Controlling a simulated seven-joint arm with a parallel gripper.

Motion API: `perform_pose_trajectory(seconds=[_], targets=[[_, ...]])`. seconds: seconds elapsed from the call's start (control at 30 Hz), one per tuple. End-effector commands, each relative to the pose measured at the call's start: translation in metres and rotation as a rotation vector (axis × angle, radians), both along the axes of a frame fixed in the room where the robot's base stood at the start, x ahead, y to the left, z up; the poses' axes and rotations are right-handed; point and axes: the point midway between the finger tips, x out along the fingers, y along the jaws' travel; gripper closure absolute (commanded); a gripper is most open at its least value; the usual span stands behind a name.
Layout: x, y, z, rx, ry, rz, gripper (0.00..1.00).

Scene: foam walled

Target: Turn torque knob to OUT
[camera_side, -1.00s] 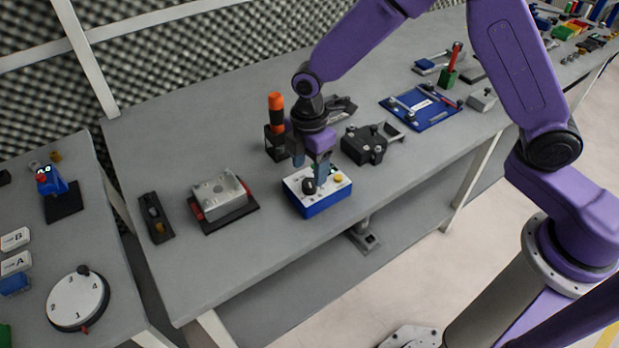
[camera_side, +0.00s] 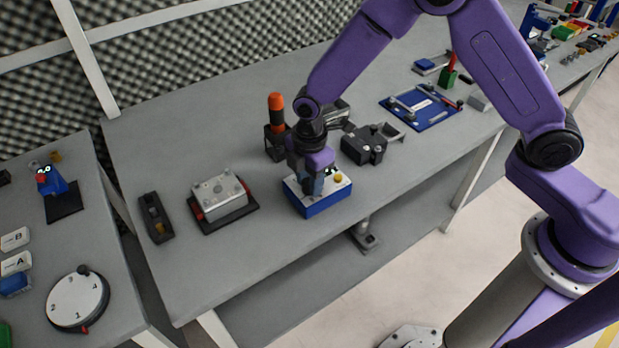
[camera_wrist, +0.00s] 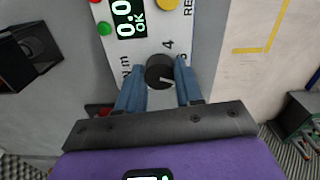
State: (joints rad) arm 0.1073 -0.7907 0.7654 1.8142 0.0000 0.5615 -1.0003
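The torque unit is a blue box with a white top plate (camera_side: 325,205), standing near the table's front edge. Its black round knob (camera_wrist: 160,71) shows in the wrist view, with a white pointer line toward the lower right. The printed marks "4", "5" and "N.m" lie around it. My gripper (camera_wrist: 161,72) is down at the knob, one blue finger on each side. The fingers are very close to the knob's sides; I cannot tell whether they press on it. In the side view my gripper hides the knob.
A yellow button (camera_wrist: 168,4) and a green button (camera_wrist: 104,29) are on the same plate. A black holder with an orange-handled tool (camera_side: 275,120) stands behind the box. A black block (camera_side: 364,146) is to its right, and a grey block (camera_side: 218,196) to its left.

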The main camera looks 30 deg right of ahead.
Motion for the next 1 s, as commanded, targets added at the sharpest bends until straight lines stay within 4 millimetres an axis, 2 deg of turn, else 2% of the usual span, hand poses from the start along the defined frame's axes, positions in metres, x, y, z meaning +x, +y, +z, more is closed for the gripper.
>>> perform_pose_trajectory(seconds=[0.37,1.0], targets=[[0.0,0.0003,0.0005,0.0,0.0,-0.105,0.95],[-0.0002,0.0003,0.0006,0.0,0.0,-0.615,0.95]])
